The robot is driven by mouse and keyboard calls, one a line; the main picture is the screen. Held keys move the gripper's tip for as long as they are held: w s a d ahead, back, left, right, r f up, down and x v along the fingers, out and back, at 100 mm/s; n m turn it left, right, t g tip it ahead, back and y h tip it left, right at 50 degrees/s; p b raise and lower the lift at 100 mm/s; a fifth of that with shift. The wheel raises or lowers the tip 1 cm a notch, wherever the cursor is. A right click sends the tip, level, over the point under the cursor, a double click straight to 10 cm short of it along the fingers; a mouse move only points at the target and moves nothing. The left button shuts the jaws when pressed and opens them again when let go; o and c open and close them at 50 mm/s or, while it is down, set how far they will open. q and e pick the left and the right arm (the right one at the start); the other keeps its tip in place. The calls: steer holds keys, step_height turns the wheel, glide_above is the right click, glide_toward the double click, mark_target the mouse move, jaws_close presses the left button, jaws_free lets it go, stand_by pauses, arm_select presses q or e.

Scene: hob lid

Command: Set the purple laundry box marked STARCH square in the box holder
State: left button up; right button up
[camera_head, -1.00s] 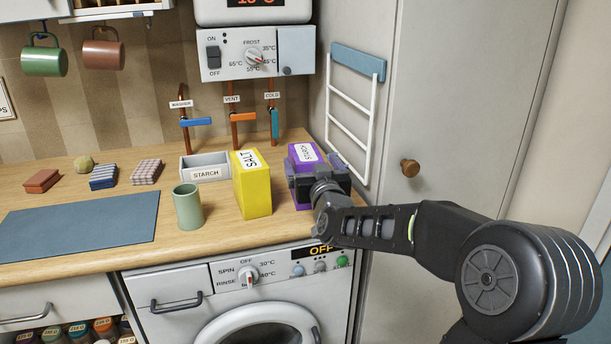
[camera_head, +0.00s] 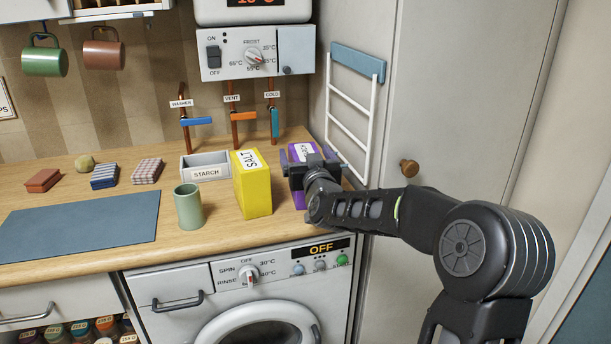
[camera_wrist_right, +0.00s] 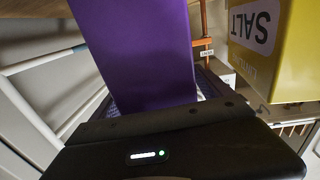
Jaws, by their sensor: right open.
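The purple box (camera_head: 300,152) stands on the worktop to the right of the yellow box; its white top label is partly covered and I cannot read it whole. The box holder (camera_head: 206,174) is a grey-white open tray labelled STARCH, left of the yellow box, and looks empty. My right gripper (camera_head: 311,172) is open, right up at the purple box, and hides part of it. In the right wrist view the purple box (camera_wrist_right: 140,50) rises close in front of the gripper; the fingertips and any contact are hidden. My left gripper is not in view.
A yellow SALT box (camera_head: 252,184) stands between the holder and the purple box. A green cup (camera_head: 188,207) stands in front of the holder. Pipes with valve handles (camera_head: 197,121) are behind. A white towel rack (camera_head: 350,125) is close on the right.

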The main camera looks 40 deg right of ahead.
steer(key=shift+r, duration=0.1)
jaws_close()
stand_by(0.9)
